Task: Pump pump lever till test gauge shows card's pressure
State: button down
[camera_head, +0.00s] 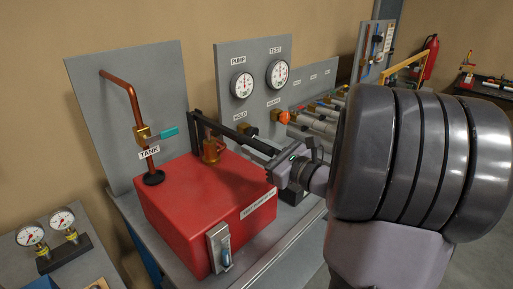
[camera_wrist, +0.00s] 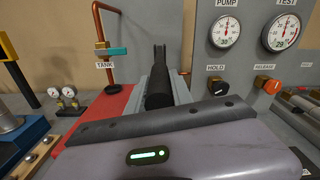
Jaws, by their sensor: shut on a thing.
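The black pump lever (camera_head: 235,133) runs from a brass pivot (camera_head: 211,150) on the red tank box (camera_head: 190,200). My gripper (camera_head: 274,158) is shut on the lever's near end. In the wrist view the lever's dark grip (camera_wrist: 159,90) lies between my fingers. The lever slopes slightly down towards my gripper. The TEST gauge (camera_head: 277,74) and the PUMP gauge (camera_head: 241,85) are on a grey panel. The TEST gauge also shows in the wrist view (camera_wrist: 283,32), but I cannot read its needle surely. I cannot pick out a pressure card.
A black HOLD knob (camera_head: 248,130) and an orange RELEASE knob (camera_head: 281,117) are below the gauges. A teal-handled valve (camera_head: 168,132) is on the copper TANK pipe (camera_head: 131,95). Two small gauges (camera_head: 47,230) stand at lower left. Pipes and fittings fill the bench at right.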

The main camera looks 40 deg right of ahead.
dwell(0.9)
notch_tip(320, 180, up, 3)
jog(key=g+p, duration=0.1)
jog(key=p, duration=0.4)
jog(key=shift+f, duration=0.3)
jog(key=c, duration=1.1)
grip_release()
jog(key=s, duration=0.5)
jog(key=s+d+r+p, duration=0.1)
jog(key=s, duration=1.1)
jog(key=shift+s+d+r+p, duration=0.15)
jog(key=shift+d+r+p, duration=0.05)
jog(key=shift+p, duration=0.15)
